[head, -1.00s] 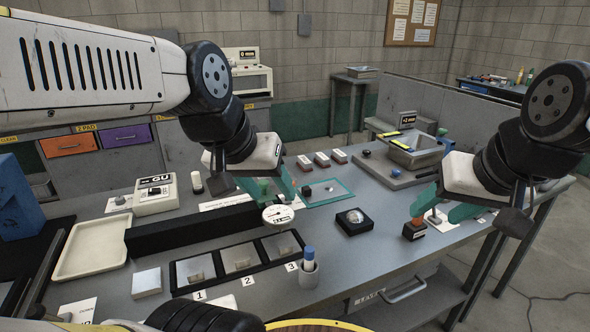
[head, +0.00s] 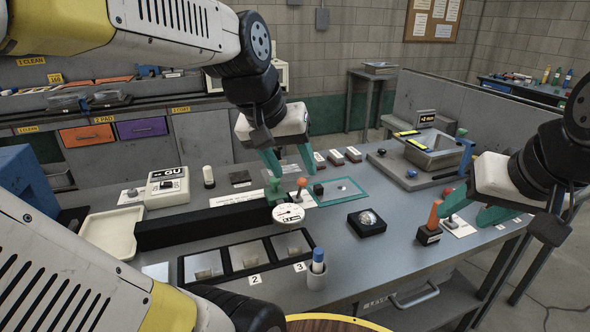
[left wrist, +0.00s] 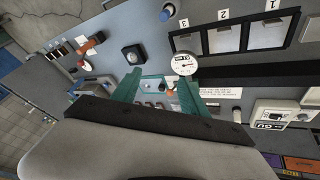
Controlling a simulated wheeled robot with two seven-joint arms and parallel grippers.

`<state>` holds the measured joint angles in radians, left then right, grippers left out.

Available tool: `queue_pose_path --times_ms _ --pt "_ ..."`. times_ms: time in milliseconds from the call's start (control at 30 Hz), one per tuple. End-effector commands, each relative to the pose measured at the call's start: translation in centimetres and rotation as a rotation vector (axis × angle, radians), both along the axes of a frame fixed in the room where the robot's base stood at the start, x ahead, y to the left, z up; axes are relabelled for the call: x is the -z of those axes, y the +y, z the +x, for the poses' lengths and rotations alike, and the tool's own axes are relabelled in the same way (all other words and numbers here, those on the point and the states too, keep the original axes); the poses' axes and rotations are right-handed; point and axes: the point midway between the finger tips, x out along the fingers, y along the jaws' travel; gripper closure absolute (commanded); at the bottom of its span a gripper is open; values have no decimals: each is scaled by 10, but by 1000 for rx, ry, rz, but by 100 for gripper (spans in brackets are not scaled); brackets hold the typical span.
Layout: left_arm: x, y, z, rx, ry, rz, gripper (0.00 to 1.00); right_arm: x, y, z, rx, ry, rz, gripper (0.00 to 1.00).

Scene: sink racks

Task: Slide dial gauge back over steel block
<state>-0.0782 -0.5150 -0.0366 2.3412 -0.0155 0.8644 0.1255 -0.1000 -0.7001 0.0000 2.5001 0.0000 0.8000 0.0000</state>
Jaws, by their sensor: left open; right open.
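The dial gauge (head: 288,212), a white round dial, sits at the right end of the long black rail (head: 205,224). It also shows in the left wrist view (left wrist: 184,64). The gauge is behind the right cell. My left gripper (head: 290,160) is open and empty, above and behind the gauge, apart from it. My right gripper (head: 468,212) is open near an orange-handled stamp (head: 434,215).
A black box with a dome (head: 367,223) and a metal basin (head: 437,150) are further right.

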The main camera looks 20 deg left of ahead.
Motion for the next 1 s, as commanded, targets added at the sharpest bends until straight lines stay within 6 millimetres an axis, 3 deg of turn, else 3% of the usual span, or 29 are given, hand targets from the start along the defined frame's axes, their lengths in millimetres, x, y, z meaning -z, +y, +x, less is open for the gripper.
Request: queue_pose_path --times_ms 167,367,700,833,1000 --pt "-2 13 29 -88 71 -23 48 0 0 0 0 0 0 48" --pt "5 39 80 -255 194 -51 48 0 0 0 0 0 0 48" --pt "50 96 169 -590 402 -48 48 0 0 0 0 0 0 48" --pt "70 114 192 -693 456 -32 48 0 0 0 0 0 0 48" --pt "86 128 206 -767 491 -17 48 0 0 0 0 0 0 48"
